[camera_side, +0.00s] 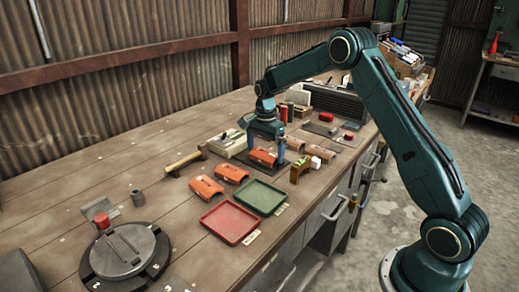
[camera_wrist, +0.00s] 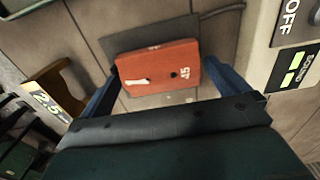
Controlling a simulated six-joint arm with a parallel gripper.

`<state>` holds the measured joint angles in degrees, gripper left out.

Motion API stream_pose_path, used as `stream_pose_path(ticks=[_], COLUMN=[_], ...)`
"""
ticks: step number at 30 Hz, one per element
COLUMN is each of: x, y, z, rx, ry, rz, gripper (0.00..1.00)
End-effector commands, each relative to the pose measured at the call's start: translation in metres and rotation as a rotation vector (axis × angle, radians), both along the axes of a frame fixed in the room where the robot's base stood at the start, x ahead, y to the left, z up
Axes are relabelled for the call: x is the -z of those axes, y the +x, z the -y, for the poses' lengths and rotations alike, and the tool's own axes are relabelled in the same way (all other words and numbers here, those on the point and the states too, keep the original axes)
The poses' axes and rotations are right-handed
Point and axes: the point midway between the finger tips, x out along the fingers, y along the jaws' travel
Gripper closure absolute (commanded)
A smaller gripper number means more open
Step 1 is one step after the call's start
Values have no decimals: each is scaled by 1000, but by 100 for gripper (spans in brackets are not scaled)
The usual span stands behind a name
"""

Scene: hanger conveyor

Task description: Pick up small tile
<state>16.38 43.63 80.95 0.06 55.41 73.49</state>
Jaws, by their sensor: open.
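An orange curved tile (camera_side: 263,158) lies on a dark flat plate under my gripper (camera_side: 267,155). In the wrist view, the tile (camera_wrist: 160,67) shows a white mark, a dark hole and the number 45, and rests on the grey plate (camera_wrist: 150,37). My gripper (camera_wrist: 163,78) is open, with one blue finger on each side of the tile. I cannot tell whether the fingers touch it. Two more orange tiles (camera_side: 206,187) (camera_side: 232,174) lie nearer the front left. Two brownish tiles (camera_side: 297,143) (camera_side: 319,153) lie to the right.
A cream device (camera_side: 228,143) stands left of the plate; its OFF display (camera_wrist: 290,18) shows in the wrist view. A small brown block (camera_side: 300,170) stands to the right. A red tray (camera_side: 230,222) and a green tray (camera_side: 259,197) lie in front.

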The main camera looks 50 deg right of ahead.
Motion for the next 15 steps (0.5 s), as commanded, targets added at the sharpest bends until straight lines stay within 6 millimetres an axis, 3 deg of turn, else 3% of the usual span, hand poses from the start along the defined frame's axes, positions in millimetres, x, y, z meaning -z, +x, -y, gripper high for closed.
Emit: stream_pose_path(ticks=[4,9,15], x=[0,0,-1], y=[0,0,0], z=[0,0,0], rx=[0,0,0], ry=[0,0,0], rz=[0,0,1], gripper=[4,37,38])
